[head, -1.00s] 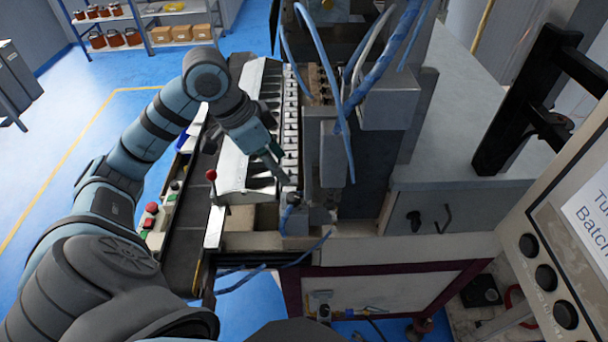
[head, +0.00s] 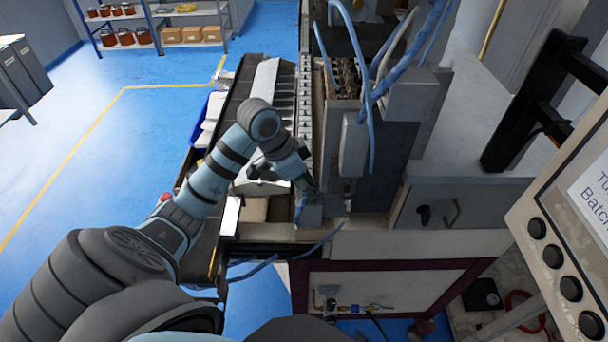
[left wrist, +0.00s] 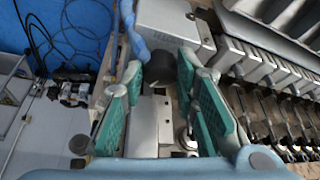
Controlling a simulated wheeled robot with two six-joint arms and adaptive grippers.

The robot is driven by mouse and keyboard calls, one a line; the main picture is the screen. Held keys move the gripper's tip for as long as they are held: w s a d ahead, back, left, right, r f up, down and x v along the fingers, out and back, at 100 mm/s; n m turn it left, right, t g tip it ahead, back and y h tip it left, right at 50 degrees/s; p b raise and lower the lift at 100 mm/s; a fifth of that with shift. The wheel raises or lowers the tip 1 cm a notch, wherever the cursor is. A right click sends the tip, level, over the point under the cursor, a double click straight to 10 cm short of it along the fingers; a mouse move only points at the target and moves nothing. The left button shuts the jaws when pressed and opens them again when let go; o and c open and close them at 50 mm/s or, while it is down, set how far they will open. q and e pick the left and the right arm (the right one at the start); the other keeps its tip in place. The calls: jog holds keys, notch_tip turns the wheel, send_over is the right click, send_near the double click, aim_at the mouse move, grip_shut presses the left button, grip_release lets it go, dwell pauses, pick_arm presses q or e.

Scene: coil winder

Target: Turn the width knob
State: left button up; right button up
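A short dark cylindrical knob (left wrist: 157,74) shows in the left wrist view below a grey metal box (left wrist: 172,28). I take it for the width knob; a small label beneath it is too blurred to read surely. My left gripper (left wrist: 160,72) is open, with one green-padded finger on each side of the knob. I cannot tell whether the pads touch it. In the head view my left gripper (head: 304,188) is at the near end of the coil winder, by a small grey box (head: 312,213); it hides the knob there. My right gripper is not in view.
Blue hoses (head: 373,90) hang around the winder's upright housing. A row of metal parts (head: 305,105) runs beside the gripper. A control panel (head: 560,200) with several black knobs stands at the right. Blue floor at the left is clear.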

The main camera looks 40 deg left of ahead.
pick_arm(q)
grip_shut()
jog(key=m, duration=0.2)
jog(key=m+g+h, duration=0.1)
jog(key=m, duration=0.2)
jog(key=shift+w+f+g+h, duration=0.1)
jog(key=shift+g+h, duration=0.2)
jog(key=o, duration=0.7)
grip_release()
jog(key=shift+c, duration=0.2)
jog(key=shift+o, duration=1.2)
jog(key=shift+w+d, duration=0.15)
jog(key=v, duration=0.7)
jog(key=shift+r, duration=0.25)
